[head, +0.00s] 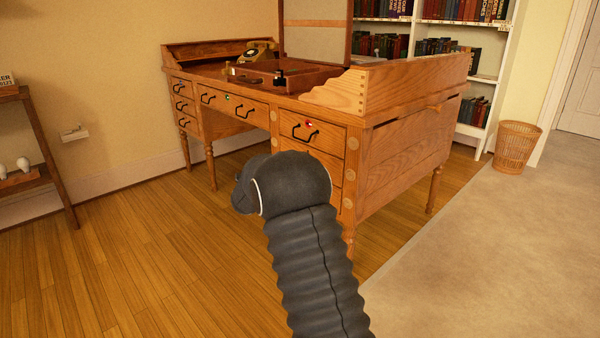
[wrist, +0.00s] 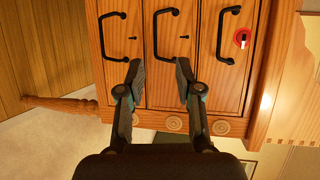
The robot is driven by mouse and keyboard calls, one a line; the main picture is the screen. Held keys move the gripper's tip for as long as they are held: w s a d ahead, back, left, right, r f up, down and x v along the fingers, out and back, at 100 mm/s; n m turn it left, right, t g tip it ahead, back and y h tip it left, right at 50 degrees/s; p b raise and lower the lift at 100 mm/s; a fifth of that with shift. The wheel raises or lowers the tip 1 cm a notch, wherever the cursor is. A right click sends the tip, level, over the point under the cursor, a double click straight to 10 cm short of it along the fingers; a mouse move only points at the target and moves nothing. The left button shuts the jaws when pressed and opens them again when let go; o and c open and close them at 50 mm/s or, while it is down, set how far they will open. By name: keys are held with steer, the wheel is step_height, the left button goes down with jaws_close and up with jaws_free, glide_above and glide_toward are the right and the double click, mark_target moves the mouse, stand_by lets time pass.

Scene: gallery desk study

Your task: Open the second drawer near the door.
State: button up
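The wooden desk (head: 400,165) has a right-hand stack of drawers on the side nearer the door (head: 582,100). Its top drawer (head: 300,142) has a black handle and a red lock. The second drawer below is mostly hidden behind my arm in the head view. In the wrist view the stack lies sideways; the second drawer (wrist: 166,90) is the middle one, with a black bow handle (wrist: 158,36) and a small keyhole. It looks closed. My gripper (wrist: 160,66) is open and empty, its fingers apart at the handle's lower end in the picture. Contact cannot be told.
The top drawer's handle (wrist: 222,36) and red lock (wrist: 242,38) are close on the right; the third drawer's handle (wrist: 104,38) is on the left. A wicker basket (head: 516,148) stands beyond the desk. The wood floor (head: 130,260) at left is clear.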

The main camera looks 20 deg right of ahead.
steer(key=shift+m+h, duration=0.3)
steer(key=x, duration=0.5)
steer(key=f+x, duration=0.1)
steer(key=x, duration=0.8)
steer(key=shift+s+d+f, duration=0.1)
steer(key=shift+d+f, duration=0.2)
steer(key=shift+d, duration=0.05)
jaws_close()
